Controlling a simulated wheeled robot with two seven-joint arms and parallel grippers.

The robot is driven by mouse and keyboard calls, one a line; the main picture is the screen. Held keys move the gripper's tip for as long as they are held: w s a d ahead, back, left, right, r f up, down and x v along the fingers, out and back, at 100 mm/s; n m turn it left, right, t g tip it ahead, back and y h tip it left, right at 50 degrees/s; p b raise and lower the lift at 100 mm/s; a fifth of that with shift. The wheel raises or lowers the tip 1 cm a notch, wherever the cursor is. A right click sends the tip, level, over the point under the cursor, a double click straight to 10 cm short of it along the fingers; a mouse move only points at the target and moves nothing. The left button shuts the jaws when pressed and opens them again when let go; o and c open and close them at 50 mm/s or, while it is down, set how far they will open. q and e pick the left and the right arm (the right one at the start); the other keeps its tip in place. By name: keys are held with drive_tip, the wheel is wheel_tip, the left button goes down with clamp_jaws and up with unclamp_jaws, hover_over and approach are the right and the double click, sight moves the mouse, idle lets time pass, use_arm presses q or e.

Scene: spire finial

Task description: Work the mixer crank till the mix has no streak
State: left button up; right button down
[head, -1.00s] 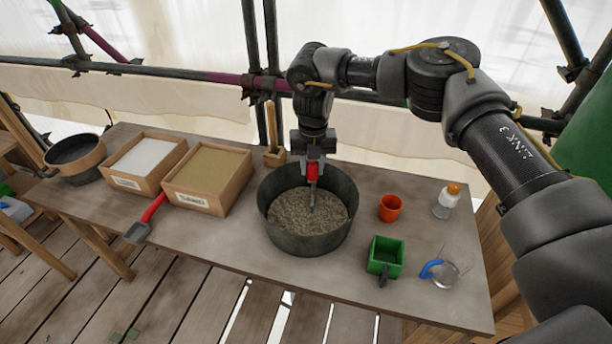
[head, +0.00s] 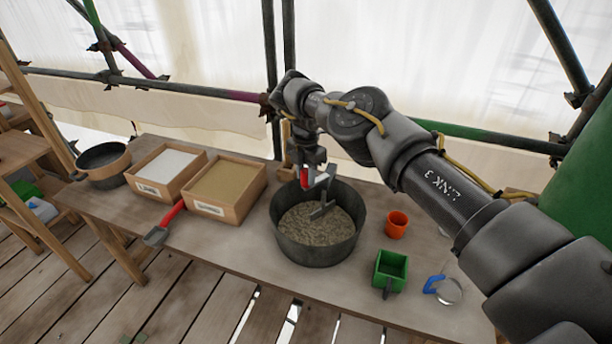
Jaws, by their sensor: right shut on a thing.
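A round dark mixing tub (head: 318,247) stands on the table, holding a grey-brown grainy mix (head: 312,226). A grey metal crank with a paddle (head: 323,209) reaches down into the tub, and its red grip (head: 304,178) is at the tub's back left rim. My right gripper (head: 307,172) is shut on the red grip, above that rim. The mix looks mostly even in colour; I cannot tell at this size whether a streak is in it. My left gripper is not in view.
A sand box (head: 229,212), a white-filled box (head: 143,189) and a round sieve (head: 103,180) stand left. A red-handled scoop (head: 156,236) lies in front. An orange cup (head: 396,225), a green box scoop (head: 390,270) and a blue-handled jug (head: 448,290) are right.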

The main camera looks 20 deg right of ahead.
drive_tip(key=shift+w+r, duration=0.1)
drive_tip(key=shift+w, duration=0.1)
idle(0.4)
drive_tip(key=c, duration=1.1)
unclamp_jaws()
wheel_tip(320, 180, up, 11)
drive_tip(key=shift+f, duration=0.15)
